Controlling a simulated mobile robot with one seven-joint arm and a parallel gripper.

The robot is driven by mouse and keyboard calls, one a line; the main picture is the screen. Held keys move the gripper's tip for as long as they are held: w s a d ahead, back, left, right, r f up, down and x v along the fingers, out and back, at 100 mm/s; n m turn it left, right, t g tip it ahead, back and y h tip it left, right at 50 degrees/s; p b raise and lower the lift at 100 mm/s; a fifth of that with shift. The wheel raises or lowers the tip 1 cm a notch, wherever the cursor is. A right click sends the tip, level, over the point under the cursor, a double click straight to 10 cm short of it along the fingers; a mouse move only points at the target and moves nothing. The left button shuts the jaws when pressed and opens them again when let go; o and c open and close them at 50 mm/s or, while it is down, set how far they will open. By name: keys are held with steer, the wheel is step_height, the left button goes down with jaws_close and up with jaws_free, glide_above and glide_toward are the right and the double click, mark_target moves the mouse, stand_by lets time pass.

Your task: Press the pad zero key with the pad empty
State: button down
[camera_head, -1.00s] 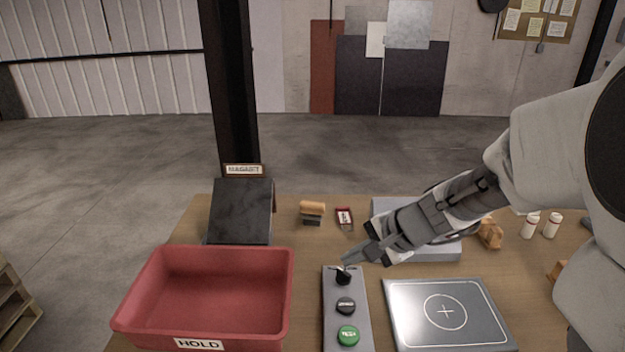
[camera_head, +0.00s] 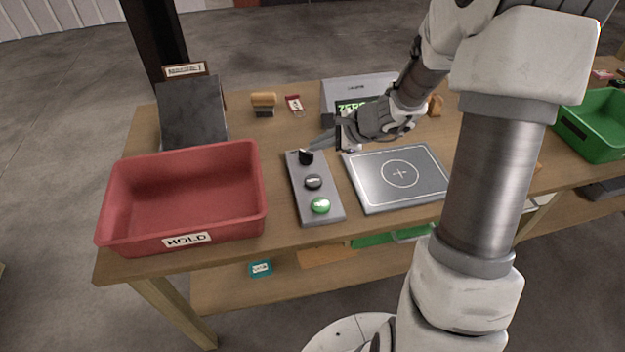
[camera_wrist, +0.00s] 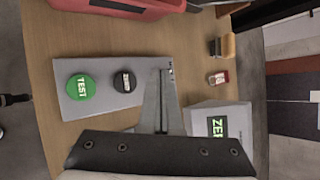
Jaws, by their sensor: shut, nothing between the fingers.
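The pad (camera_head: 372,196) is a flat metal plate with a circle and cross, and nothing lies on it. Left of it is a grey control strip (camera_head: 330,212) with a black knob (camera_head: 305,157), a dark labelled button (camera_head: 313,182) and a green TEST button (camera_head: 320,205). The dark button (camera_wrist: 125,80) and green button (camera_wrist: 81,88) also show in the wrist view; the dark label is unreadable. My gripper (camera_head: 313,151) is shut and empty, its tips at the knob; contact is unclear. In the wrist view my gripper (camera_wrist: 160,74) hides the knob.
A display box (camera_head: 340,90) behind the pad shows green letters, partly hidden, beginning "ZER". A red HOLD bin (camera_head: 120,222) stands left of the strip. A dark sloped MAGNET board (camera_head: 192,112) stands behind it. A green bin (camera_head: 572,131) is at right.

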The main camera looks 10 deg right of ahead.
steer(key=shift+f, duration=0.1)
steer(key=b, duration=0.6)
glide_above(318, 181)
step_height(318, 181, down, 8)
steer(key=shift+r, duration=0.2)
steer(key=shift+f+b, duration=0.5)
steer(key=shift+b, duration=0.1)
stand_by(1.2)
steer(key=shift+f+b, duration=0.45)
steer(key=shift+b, duration=0.2)
steer(key=shift+f+b, duration=0.4)
steer(key=shift+b, duration=0.1)
stand_by(0.5)
steer(key=shift+r, duration=0.15)
steer(key=shift+r+p, duration=0.55)
steer(key=shift+r, duration=0.2)
